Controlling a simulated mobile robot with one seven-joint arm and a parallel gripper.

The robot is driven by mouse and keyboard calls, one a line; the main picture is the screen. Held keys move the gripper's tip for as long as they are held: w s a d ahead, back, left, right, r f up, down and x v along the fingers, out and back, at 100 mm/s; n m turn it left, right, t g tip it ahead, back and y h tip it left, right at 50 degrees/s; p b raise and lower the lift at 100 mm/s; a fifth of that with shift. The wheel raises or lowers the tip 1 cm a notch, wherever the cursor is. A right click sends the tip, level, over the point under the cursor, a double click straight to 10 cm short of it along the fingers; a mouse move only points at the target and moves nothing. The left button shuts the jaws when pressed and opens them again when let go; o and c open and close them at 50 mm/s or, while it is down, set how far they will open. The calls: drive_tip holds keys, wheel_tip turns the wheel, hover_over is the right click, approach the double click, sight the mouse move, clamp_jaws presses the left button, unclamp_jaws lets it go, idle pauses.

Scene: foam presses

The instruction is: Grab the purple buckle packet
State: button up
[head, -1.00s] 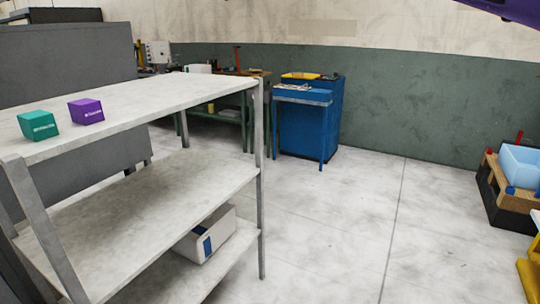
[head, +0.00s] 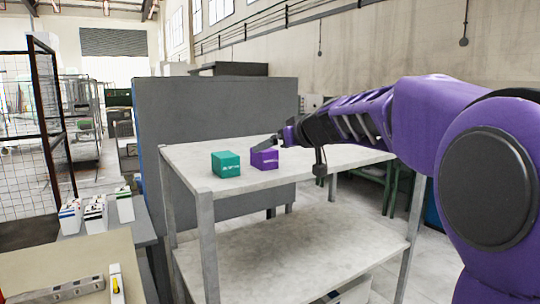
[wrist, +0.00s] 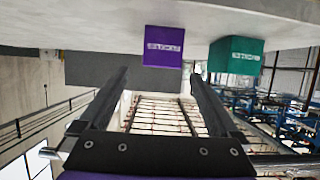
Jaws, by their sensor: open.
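The purple buckle packet (head: 265,160) is a small box standing on the top shelf of a metal rack, near its far left part. A teal box (head: 226,165) stands just left of it, with a small gap between them. My gripper (head: 275,143) reaches in from the right, close to the purple packet and partly overlapping it in the head view. In the wrist view, which is upside down, my gripper (wrist: 159,74) is open and empty. The purple packet (wrist: 163,48) appears beyond the fingertips, roughly between them, and the teal box (wrist: 236,58) is off to the right.
The rack's top shelf (head: 205,187) is otherwise clear around the boxes. A grey panel (head: 213,107) stands behind the rack. A table with white boxes (head: 95,214) is at the left, and a beige surface (head: 80,262) lies at the lower left.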

sight(269, 150)
drive_tip(key=x, duration=0.3)
drive_tip(key=shift+w+a, duration=0.2)
drive_tip(key=shift+s+f+p+x, duration=0.1)
drive_tip(key=shift+f+p+x, duration=0.15)
drive_tip(key=shift+x, duration=0.65)
drive_tip(key=shift+s+f+p+x, duration=0.15)
drive_tip(key=shift+p+x, duration=0.1)
drive_tip(key=shift+x, duration=0.65)
drive_tip(key=shift+f+p+x, duration=0.15)
drive_tip(key=shift+p+x, duration=0.1)
drive_tip(key=shift+x, duration=0.65)
drive_tip(key=shift+d, duration=0.1)
